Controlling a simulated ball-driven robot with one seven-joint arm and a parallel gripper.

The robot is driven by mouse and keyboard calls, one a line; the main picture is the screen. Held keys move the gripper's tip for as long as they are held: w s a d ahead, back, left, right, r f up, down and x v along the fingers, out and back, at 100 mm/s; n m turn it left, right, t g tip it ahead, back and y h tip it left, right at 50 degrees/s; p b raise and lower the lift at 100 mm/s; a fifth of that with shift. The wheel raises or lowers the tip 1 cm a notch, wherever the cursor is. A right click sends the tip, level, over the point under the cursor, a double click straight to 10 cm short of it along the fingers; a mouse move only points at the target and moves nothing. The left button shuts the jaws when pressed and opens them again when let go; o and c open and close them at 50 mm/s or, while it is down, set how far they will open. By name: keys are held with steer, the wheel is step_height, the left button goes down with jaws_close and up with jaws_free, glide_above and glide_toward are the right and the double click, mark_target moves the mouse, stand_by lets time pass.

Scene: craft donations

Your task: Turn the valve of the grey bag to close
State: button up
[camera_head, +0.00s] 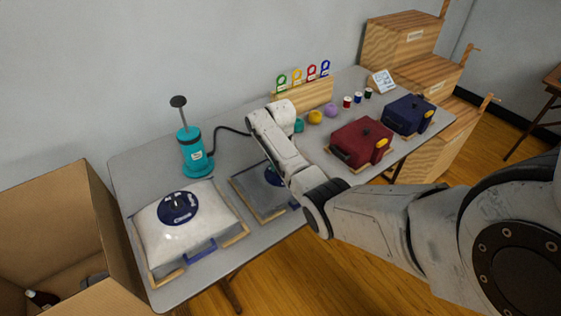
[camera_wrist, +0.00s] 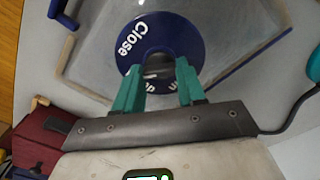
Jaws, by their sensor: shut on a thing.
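The grey bag (camera_head: 252,190) lies flat on the table in the head view, partly covered by my arm. In the wrist view, the bag (camera_wrist: 225,40) shows a round blue valve plate (camera_wrist: 184,34) with "Close" printed in white. A dark valve knob (camera_wrist: 158,70) sits at the middle of the plate. My gripper (camera_wrist: 160,75) has its teal fingers on either side of the knob and is shut on it. The lower part of the plate is hidden behind the fingers. In the head view, my arm hides the fingertips.
A white bag (camera_head: 183,245) with a blue valve lies left of the grey bag. A teal pump (camera_head: 195,152) with a black hose stands behind. Red (camera_head: 360,142) and navy (camera_head: 408,115) bags sit at the right. An open cardboard box (camera_head: 55,215) stands left of the table.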

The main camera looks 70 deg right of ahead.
steer(key=m+p, duration=0.1)
steer(key=m, duration=0.4)
steer(key=shift+m, duration=2.6)
steer(key=o, duration=1.1)
step_height(320, 180, up, 11)
steer(key=shift+f, duration=0.1)
